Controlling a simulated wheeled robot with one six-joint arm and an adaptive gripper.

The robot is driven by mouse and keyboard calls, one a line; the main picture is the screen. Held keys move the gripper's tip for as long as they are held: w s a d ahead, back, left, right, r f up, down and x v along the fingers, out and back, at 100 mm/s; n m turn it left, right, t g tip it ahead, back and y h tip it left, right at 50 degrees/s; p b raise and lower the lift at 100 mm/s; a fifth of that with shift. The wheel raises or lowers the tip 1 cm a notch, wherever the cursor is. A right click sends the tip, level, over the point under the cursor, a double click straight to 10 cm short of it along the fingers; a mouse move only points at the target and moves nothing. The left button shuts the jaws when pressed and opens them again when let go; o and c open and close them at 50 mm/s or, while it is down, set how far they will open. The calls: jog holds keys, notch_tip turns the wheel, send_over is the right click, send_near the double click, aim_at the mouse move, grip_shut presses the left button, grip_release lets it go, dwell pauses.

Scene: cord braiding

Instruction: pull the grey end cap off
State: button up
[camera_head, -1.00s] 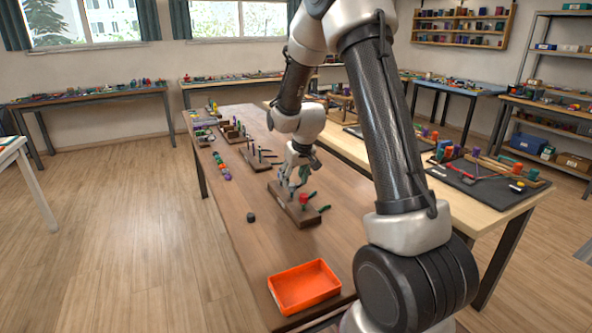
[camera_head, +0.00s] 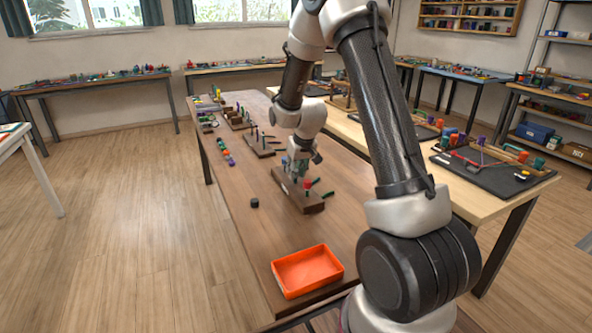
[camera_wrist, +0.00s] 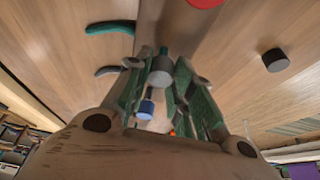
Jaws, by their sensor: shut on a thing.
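The grey end cap (camera_wrist: 160,70) sits between my fingertips in the wrist view, with a short teal cord end (camera_wrist: 163,50) next to it. My gripper (camera_wrist: 163,80) has green-padded fingers shut on the cap. In the head view my gripper (camera_head: 297,172) is low over the brown wooden block (camera_head: 311,206), and the cap is too small to tell there. A red-topped peg (camera_head: 307,184) stands on the block near my gripper. Green cord pieces (camera_head: 327,195) stick out beside it. A blue-ended piece (camera_wrist: 147,107) shows between my fingers in the wrist view.
A dark round piece (camera_head: 254,202) lies left of the block and also shows in the wrist view (camera_wrist: 275,60). An orange tray (camera_head: 290,292) sits at the table's near end. Several small boards and coloured pieces stand farther back. The table between tray and block is clear.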

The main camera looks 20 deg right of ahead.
grip_shut()
jog(key=shift+r, duration=0.1)
jog(key=shift+r, duration=2.95)
